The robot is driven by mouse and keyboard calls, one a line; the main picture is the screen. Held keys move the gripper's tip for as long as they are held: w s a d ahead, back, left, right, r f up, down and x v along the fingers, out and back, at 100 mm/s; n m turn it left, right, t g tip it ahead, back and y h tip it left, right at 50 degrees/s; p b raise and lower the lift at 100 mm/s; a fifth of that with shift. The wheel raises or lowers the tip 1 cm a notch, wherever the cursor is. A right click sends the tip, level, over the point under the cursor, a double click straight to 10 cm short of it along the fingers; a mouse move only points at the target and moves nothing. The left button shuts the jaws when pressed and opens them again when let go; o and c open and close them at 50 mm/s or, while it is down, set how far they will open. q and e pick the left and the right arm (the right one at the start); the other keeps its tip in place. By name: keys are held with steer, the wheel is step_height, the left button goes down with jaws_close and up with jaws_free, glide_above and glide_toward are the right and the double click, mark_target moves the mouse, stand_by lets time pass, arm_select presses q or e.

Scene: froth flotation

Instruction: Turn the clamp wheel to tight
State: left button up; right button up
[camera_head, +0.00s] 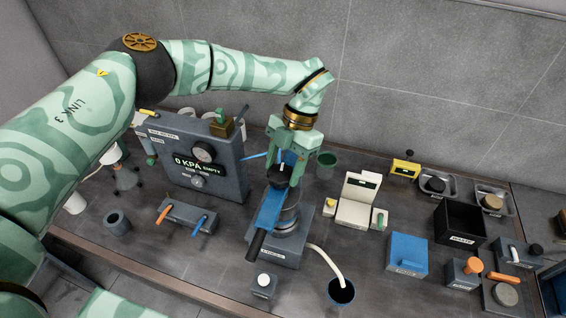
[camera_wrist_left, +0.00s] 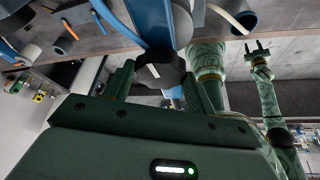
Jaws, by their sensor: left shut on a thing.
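The clamp wheel (camera_head: 280,173) is a dark, round knob on top of the blue-armed press in the middle of the bench. My left gripper (camera_head: 284,168) points down over it, with a finger on either side, and is shut on it. In the left wrist view the dark wheel (camera_wrist_left: 162,76) sits between the two green fingers and carries a short white mark. The fingers hide part of its rim, and I cannot read a tight mark. My right gripper (camera_wrist_left: 257,49) shows only in the left wrist view, away from the press, with its fingers apart and nothing between them.
A grey gauge panel (camera_head: 177,172) reading 0 KPA stands left of the press. A block with orange and blue levers (camera_head: 187,217) lies in front of it. A pale hose runs to a dark cup (camera_head: 341,291). A cream instrument (camera_head: 358,204) and blue box (camera_head: 407,253) stand right.

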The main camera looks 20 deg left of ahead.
arm_select(q)
steer(key=shift+d+m+y, duration=0.1)
steer(key=shift+m+y, duration=0.2)
steer(key=shift+m, duration=0.5)
steer(key=o, duration=1)
steer(key=b+v, duration=0.1)
steer(key=v, duration=1.5)
steer(key=shift+s+r, duration=0.2)
steer(key=shift+r, duration=0.05)
steer(key=shift+d, duration=0.1)
